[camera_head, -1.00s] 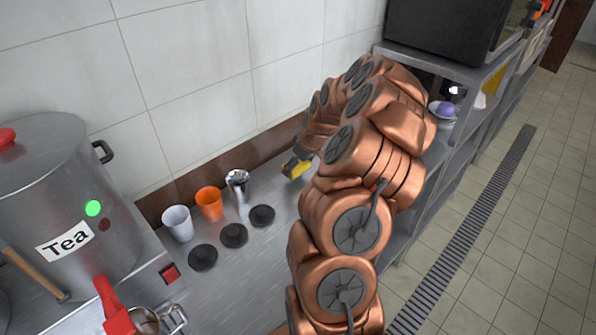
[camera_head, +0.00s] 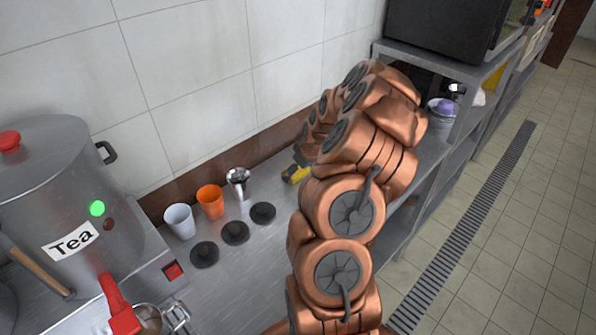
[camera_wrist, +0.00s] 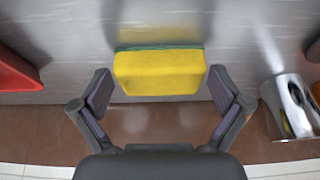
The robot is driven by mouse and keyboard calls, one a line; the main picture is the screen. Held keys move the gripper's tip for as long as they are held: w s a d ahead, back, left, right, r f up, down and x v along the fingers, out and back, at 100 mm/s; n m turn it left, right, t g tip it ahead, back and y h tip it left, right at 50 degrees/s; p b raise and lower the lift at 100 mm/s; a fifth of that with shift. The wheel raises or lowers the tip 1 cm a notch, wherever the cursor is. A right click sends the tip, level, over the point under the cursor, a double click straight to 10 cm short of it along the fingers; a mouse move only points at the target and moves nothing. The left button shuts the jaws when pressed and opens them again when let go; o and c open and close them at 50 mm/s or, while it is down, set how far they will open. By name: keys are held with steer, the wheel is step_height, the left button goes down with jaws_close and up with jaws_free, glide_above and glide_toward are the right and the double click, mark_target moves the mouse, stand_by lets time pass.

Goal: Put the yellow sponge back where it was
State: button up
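The yellow sponge (camera_head: 296,174) with a green layer lies on the steel counter near the back wall, partly hidden by my arm in the head view. In the wrist view the sponge (camera_wrist: 158,74) is just ahead of and between the fingertips of my gripper (camera_wrist: 162,88). The gripper is open, with a narrow gap visible on each side of the sponge. In the head view the gripper is mostly hidden behind my arm.
A metal cup (camera_head: 238,184), an orange cup (camera_head: 210,201) and a white cup (camera_head: 180,221) stand left of the sponge, with black discs (camera_head: 235,233) in front. A Tea stockpot (camera_head: 70,205) is far left. A red object (camera_wrist: 14,72) shows in the wrist view.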

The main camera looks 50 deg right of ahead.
steer(key=shift+r, duration=0.2)
steer(key=shift+b+v, duration=1.8)
steer(key=shift+v, duration=4.2)
steer(key=s+a+r+n+g+y, duration=0.1)
steer(key=a+r, duration=0.2)
steer(key=a, duration=0.8)
steer(key=s+a+r+n+g, duration=0.1)
steer(key=a+r, duration=0.1)
steer(key=a, duration=1)
steer(key=s+a+m+g, duration=0.1)
steer(key=s+a+g, duration=0.1)
steer(key=s+a, duration=0.5)
steer(key=s+a+g+h, duration=0.1)
steer(key=s+a, duration=0.6)
steer(key=s, duration=0.9)
steer(key=shift+a+f+m+g, duration=0.3)
steer(key=shift+f+m+g, duration=0.1)
steer(key=shift+g, duration=0.2)
steer(key=shift+c, duration=0.3)
